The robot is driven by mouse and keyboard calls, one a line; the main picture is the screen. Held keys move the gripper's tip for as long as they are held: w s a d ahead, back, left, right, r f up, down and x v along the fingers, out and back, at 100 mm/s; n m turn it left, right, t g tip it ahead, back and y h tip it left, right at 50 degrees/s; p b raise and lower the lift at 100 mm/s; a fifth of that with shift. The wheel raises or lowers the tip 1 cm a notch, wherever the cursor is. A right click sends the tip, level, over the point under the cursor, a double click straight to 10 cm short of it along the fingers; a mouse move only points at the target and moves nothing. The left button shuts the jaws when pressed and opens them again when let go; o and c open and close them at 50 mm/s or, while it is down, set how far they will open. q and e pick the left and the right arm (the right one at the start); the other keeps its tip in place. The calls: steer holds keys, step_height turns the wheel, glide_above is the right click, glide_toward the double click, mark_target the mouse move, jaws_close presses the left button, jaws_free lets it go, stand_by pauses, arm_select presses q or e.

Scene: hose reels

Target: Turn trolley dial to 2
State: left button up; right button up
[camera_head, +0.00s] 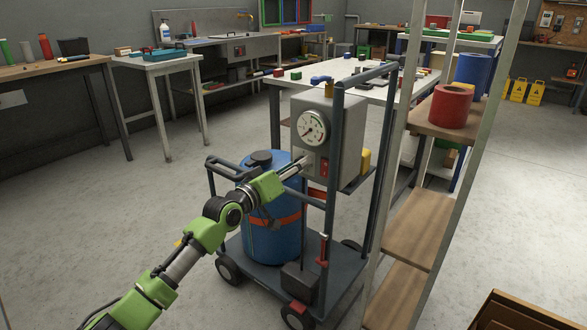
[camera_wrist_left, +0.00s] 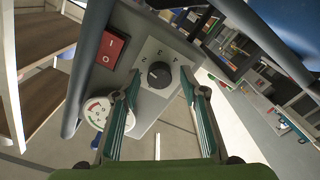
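The trolley (camera_head: 335,280) stands in the middle of the head view, with a grey control box (camera_head: 347,125) on its frame. The black dial (camera_wrist_left: 159,74) sits on a pale plate with numbers in the left wrist view. A small pale mark shows on the knob, but I cannot tell which number it points to. My left gripper (camera_head: 303,161) is at the box front below the gauge, and hides the dial in the head view. In the wrist view its two fingers (camera_wrist_left: 160,82) are apart, one on each side of the dial; contact is unclear. My right gripper is not in view.
A red rocker switch (camera_wrist_left: 112,48) and a round gauge (camera_wrist_left: 96,112) flank the dial. A dark trolley post (camera_wrist_left: 88,60) runs close by. A blue drum (camera_head: 262,235) stands on the trolley. A wooden shelf rack (camera_head: 415,225) is close on the right; floor at left is clear.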

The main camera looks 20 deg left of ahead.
arm_select(q)
steer(key=v, duration=1.2)
